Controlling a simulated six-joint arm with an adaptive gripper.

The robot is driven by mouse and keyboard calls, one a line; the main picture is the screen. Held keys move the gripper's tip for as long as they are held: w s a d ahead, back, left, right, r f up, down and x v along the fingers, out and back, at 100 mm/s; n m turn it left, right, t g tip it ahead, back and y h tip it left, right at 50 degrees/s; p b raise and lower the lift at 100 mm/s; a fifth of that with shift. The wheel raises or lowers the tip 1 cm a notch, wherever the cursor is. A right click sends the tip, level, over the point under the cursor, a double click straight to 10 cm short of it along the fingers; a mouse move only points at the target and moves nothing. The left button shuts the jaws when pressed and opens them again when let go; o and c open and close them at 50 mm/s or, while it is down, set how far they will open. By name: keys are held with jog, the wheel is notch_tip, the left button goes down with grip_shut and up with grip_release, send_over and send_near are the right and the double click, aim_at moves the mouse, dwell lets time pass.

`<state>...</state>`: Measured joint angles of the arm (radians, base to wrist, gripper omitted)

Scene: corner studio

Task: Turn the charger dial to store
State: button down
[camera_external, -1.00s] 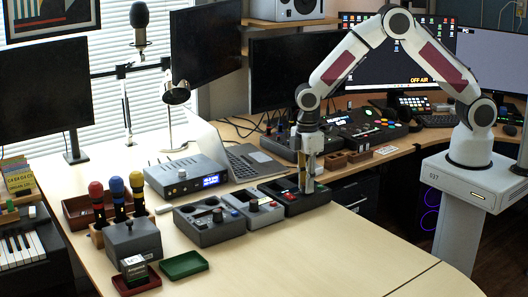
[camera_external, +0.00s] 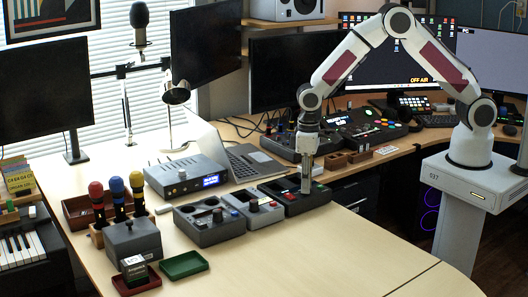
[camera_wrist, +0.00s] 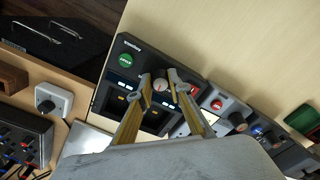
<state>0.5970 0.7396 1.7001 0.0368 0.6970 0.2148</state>
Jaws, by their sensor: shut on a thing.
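The charger is a dark box (camera_external: 318,194) at the right end of a row of devices on the table. In the wrist view its dark panel (camera_wrist: 128,87) shows a green round button (camera_wrist: 125,60) and small lit labels. My gripper (camera_external: 306,189) points straight down onto this panel. In the wrist view my gripper's (camera_wrist: 160,82) two brass fingers are shut on a small round dial (camera_wrist: 160,85) with a pale top and a reddish mark. The fingers hide part of the panel, and I cannot read the dial's position or a store label.
A grey unit with a red button (camera_wrist: 216,104) and a black knob (camera_wrist: 237,121) sits close beside the charger. A larger grey device (camera_external: 210,222) stands further left. The table front (camera_external: 300,255) is clear. A laptop (camera_external: 245,160) is behind.

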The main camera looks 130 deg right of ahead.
jog(key=m, duration=0.5)
jog(key=shift+w+m, duration=0.1)
jog(key=shift+m, duration=3)
jog(key=c, duration=1.8)
grip_release()
jog(key=shift+c, duration=0.2)
jog(key=shift+r, duration=0.1)
notch_tip(320, 180, up, 12)
